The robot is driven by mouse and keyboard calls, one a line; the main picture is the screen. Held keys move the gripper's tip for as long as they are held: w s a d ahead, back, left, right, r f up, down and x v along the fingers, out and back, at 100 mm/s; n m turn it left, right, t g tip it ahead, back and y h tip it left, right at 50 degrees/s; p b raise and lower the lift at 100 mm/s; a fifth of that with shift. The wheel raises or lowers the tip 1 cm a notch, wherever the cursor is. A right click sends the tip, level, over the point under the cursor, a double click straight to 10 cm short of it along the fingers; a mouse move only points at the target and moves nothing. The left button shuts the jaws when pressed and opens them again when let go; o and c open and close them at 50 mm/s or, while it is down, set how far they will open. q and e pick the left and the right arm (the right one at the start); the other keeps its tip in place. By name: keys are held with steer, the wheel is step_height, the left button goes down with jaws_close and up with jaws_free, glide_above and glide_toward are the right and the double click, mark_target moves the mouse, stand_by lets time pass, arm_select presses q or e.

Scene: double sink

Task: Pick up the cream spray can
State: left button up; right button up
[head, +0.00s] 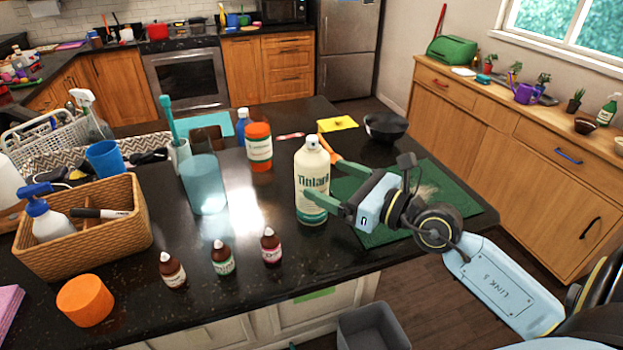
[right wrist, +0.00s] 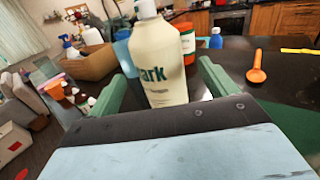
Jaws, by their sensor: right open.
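The cream spray can (head: 311,190) stands upright on the dark counter, at the left edge of a green mat (head: 410,215). It has a green band near its base and dark lettering. My right gripper (head: 322,172) is open, with one green finger in front of the can and the other behind it. In the right wrist view the can (right wrist: 163,70) stands between the two spread fingers (right wrist: 163,95). Whether either finger touches it cannot be told. My left gripper is not in view.
Three small brown bottles (head: 221,258) stand in front of the can to the left. A teal tumbler (head: 203,185) and an orange-capped bottle (head: 259,148) stand left of it. A black bowl (head: 386,127) is behind. A wicker basket (head: 85,240) is at far left.

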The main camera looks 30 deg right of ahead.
mark_target(304, 169)
steer(key=shift+w+a+r, duration=0.1)
steer(key=shift+w+a, duration=0.1)
steer(key=shift+w, duration=0.25)
steer(key=shift+w+a, duration=0.15)
steer(key=shift+w, duration=0.15)
steer(key=shift+w+a+p, duration=0.1)
steer(key=shift+w+p, duration=0.2)
steer(key=shift+w, duration=0.05)
steer(key=p+x, duration=0.1)
steer(key=x, duration=0.2)
steer(key=shift+w, duration=0.2)
steer(key=shift+w+a, duration=0.3)
steer(key=shift+w, duration=0.15)
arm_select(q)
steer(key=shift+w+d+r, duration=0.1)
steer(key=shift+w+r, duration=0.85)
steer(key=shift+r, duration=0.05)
arm_select(e)
steer(key=shift+c, duration=0.5)
steer(key=c, duration=1.2)
steer(key=shift+c, duration=0.6)
